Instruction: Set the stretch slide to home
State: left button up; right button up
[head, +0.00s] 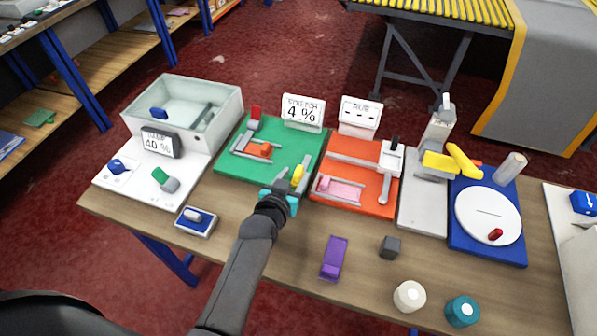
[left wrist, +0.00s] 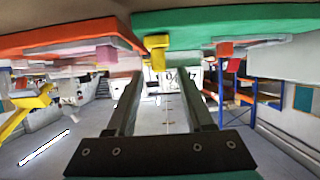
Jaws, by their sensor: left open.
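My left gripper (head: 283,186) is open at the board's front edge, just in front of the yellow knob. In the left wrist view, which appears upside down, the yellow knob (left wrist: 157,48) lies beyond and between the two spread fingertips. I cannot tell whether they touch it. My right gripper is not in view.
An orange board (head: 350,205) with a pink block and rails stands close on the right. A red lever (head: 254,117) and an orange block (head: 260,150) are on the green board. A white basin unit (head: 185,110) stands left. A purple block (head: 334,258) lies in front on the table.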

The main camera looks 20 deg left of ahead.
aim_at(298, 171)
pick_arm(q)
jog(key=shift+b+x, duration=0.4)
jog(key=shift+x, duration=1.5)
grip_shut()
